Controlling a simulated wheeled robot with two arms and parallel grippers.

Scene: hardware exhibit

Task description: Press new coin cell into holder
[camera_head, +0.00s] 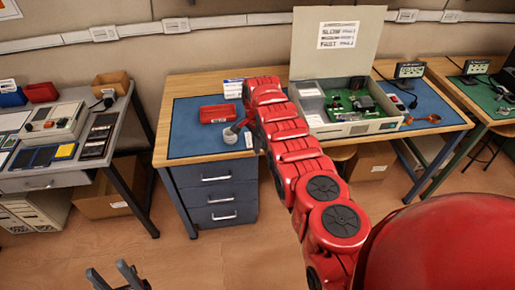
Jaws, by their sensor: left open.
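A green circuit board (352,103) lies inside an open pale instrument case (362,127) on the middle bench; I cannot make out a coin cell or its holder. My red right arm reaches across to the bench mat. The right gripper (237,127) is small and partly hidden at the arm's far end, beside a small pale round item (230,137); whether it touches it I cannot tell. My left gripper (107,268) is open and empty, low over the floor at the bottom left, away from the benches.
A red tray (217,114) sits on the blue mat (190,137), left of my right arm. A small orange tool (433,118) lies right of the case. The left bench (115,117) holds a meter (52,124) and dark panels. Open floor lies in front of the drawers (216,193).

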